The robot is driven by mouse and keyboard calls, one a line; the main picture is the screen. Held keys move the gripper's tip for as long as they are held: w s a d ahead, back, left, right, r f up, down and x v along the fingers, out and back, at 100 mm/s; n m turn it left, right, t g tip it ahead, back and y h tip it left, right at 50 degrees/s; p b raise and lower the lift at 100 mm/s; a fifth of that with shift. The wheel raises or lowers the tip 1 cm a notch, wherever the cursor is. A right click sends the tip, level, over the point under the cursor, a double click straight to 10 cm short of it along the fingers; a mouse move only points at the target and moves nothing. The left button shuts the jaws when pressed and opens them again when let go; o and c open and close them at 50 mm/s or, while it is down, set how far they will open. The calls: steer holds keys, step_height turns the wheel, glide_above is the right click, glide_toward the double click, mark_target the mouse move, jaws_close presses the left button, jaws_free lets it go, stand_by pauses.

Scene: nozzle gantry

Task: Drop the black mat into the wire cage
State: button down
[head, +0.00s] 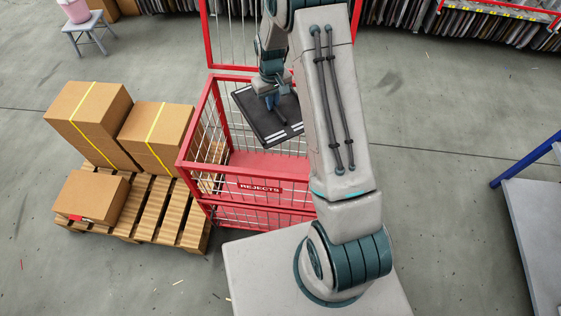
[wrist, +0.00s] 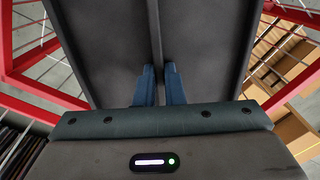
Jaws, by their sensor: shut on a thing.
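The black mat (head: 262,118) is a dark flat panel with pale strips along its edges. My gripper (head: 272,100) is shut on it, on a raised rib along its middle. In the wrist view the mat (wrist: 205,45) fills the upper middle, and the blue fingers (wrist: 159,85) close on the rib. The mat is tilted and appears over the opening of the wire cage (head: 187,140), a red-framed cage with a "REJECTS" sign. Its height against the cage rim is hard to tell. My arm hides the cage's right side and part of the mat.
A wooden pallet (head: 160,222) with several cardboard boxes (head: 90,118) stands left of the cage. A grey stool (head: 88,30) with a pink bucket (head: 75,10) is at the far left. A blue-edged grey table (head: 540,220) is at right. The floor between is mostly clear.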

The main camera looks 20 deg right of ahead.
steer(key=c, duration=1.5)
jaws_free()
steer(key=shift+o, duration=0.2)
step_height(320, 180, up, 14)
steer(key=shift+b, duration=0.3)
steer(key=s+r+m+t, duration=0.1)
steer(key=s+r, duration=0.8)
steer(key=s, duration=0.4)
steer(key=s+m+t, duration=0.1)
steer(key=s+m, duration=0.1)
steer(key=s, duration=1.2)
steer(key=shift+s+t, duration=0.25)
steer(key=shift+t, duration=0.15)
